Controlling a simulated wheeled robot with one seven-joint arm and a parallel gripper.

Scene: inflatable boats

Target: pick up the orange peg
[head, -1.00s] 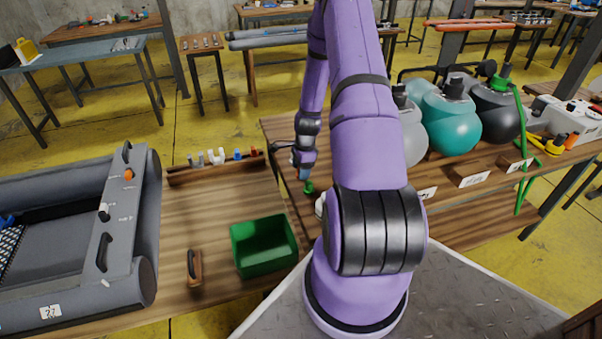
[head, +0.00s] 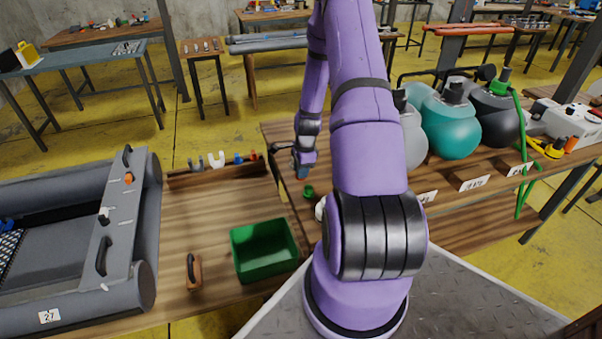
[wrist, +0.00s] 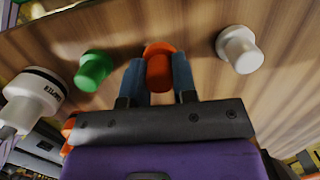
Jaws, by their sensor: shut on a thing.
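The orange peg (wrist: 159,72) shows in the wrist view as a short cylinder with a wider flange, between the two blue fingers of my gripper (wrist: 157,78). The fingers are shut on its sides. A green peg (wrist: 93,70) is to its left and a white peg (wrist: 239,50) to its right, both apart from the fingers. In the head view my gripper (head: 301,172) is over the wooden table, just above and left of the green peg (head: 308,191). I cannot make out the orange peg there. I cannot tell whether it touches the wood.
A green bin (head: 264,250) and a wooden-handled tool (head: 194,271) are on the left table, beside the grey inflatable boat (head: 145,240). A rack (head: 215,173) holds small parts. Round pumps (head: 450,125) stand on the right. A white-capped labelled cylinder (wrist: 30,98) is left of my gripper.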

